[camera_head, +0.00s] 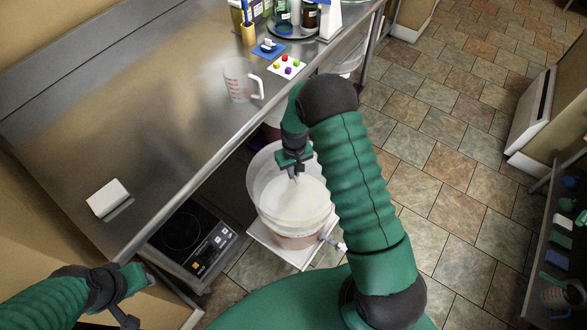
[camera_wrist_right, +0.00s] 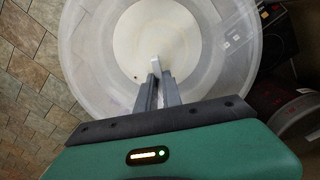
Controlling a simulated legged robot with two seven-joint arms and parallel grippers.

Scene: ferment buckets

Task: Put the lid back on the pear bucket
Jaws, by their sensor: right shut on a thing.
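A whitish translucent bucket (camera_head: 290,238) with a small tap stands on a white stand beside the steel bench. No pear mark is legible on it. My right gripper (camera_head: 295,177) points down over it, shut on a small pale tab that appears to belong to the lid. In the right wrist view the fingertips (camera_wrist_right: 158,76) hold this tab over a cream disc (camera_wrist_right: 160,30) inside a wide translucent ring (camera_wrist_right: 85,50). I cannot tell the lid's edge from the bucket's wall, or whether they touch. My left gripper (camera_head: 135,300) is open and empty at lower left.
The steel bench (camera_head: 160,110) holds a measuring jug (camera_head: 240,82), a white block (camera_head: 108,198) and a card with coloured pieces (camera_head: 287,66). A black hotplate (camera_head: 190,240) is left of the bucket. A reddish bucket (camera_wrist_right: 297,118) stands close by.

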